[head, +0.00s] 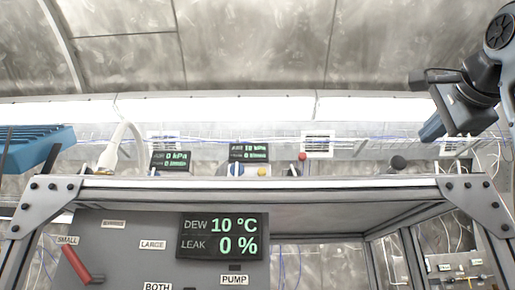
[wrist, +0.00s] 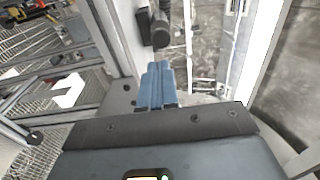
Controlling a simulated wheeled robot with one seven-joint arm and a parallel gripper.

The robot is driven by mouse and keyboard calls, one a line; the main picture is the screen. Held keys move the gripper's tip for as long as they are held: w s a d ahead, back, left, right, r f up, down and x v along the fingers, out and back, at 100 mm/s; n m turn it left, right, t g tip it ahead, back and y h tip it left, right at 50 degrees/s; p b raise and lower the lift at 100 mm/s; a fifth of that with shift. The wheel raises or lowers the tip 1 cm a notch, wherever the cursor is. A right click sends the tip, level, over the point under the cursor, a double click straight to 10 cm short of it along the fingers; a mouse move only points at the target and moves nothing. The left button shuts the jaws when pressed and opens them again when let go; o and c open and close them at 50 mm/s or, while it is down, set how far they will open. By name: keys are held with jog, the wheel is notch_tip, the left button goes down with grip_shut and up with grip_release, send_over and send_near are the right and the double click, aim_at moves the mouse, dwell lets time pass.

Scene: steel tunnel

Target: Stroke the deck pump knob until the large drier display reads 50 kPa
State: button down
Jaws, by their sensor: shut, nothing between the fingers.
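A dark round knob (head: 398,162) stands on the deck at the right in the head view; I take it for the pump knob. A dark rounded part, likely the same knob, shows beyond my fingertips in the wrist view (wrist: 161,35). My gripper (head: 432,129) is above and right of the knob, apart from it. Its blue fingers (wrist: 157,85) are together and empty. A small deck display (head: 249,153) shows green kPa digits, seemingly 10 or 18. Another display (head: 170,160) to its left reads 0 kPa. Which belongs to the large drier is not clear.
Below the deck edge (head: 260,184), a panel display (head: 222,237) reads DEW 10 °C, LEAK 0 %. A red lever (head: 83,265) sits near the SMALL label. A blue bin (head: 38,147) is at left. A red-topped part (head: 301,158) stands left of the knob.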

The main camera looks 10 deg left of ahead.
aim_at(401, 162)
dwell(0.4)
jog(key=s, duration=0.1)
jog(key=s+d+b, duration=0.1)
jog(key=s+d+y, duration=0.1)
jog(key=shift+f+n+b, duration=0.25)
jog(key=shift+n+b, duration=0.05)
jog(key=w+a+p, duration=0.1)
jog(key=w, duration=0.3)
jog(key=w+p, duration=0.2)
jog(key=w, duration=0.3)
jog(key=w+a+p, duration=0.1)
jog(key=w+p, duration=0.1)
jog(key=w, duration=0.2)
jog(key=shift+w+a+r, duration=0.25)
jog(key=shift+w+a, duration=0.1)
